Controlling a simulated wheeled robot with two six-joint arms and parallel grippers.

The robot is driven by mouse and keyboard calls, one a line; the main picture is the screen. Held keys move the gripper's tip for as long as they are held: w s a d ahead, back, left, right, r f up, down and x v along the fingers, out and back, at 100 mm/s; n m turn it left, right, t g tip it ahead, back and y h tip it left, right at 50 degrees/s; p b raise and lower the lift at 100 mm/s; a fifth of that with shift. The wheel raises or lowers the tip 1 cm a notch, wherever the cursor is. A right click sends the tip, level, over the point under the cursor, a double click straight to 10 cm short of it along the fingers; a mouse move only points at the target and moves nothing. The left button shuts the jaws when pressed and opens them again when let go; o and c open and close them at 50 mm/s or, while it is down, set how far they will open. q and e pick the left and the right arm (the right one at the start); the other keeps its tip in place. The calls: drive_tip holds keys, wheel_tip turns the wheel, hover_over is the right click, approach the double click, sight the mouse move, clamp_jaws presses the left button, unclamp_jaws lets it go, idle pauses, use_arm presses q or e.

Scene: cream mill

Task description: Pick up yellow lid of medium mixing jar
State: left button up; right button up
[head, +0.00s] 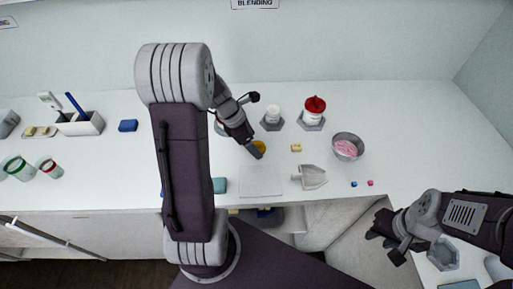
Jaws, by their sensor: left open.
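A yellow lid (261,145) lies on the white worktop near the middle, partly covered by my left gripper. My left gripper (257,151) points down at it with its jaws open; whether the fingers touch the lid cannot be told. A white jar (273,114) stands on a grey hexagonal base just behind the lid. A jar with a red lid (314,106) stands on another such base to its right. Which jar is the medium mixing jar is not clear. My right gripper (384,238) is at the lower right, away from the lid, and its jaws are hard to make out.
A small yellow block (296,148), a grey scoop (311,177) and a metal bowl of pink stuff (347,147) are right of the lid. A pale square sheet (261,182) lies in front.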

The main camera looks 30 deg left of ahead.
use_arm(q)
drive_tip(key=shift+x, duration=1.05)
drive_tip(key=shift+r, duration=0.1)
drive_tip(key=c, duration=1.4)
drive_tip(key=shift+r, duration=0.1)
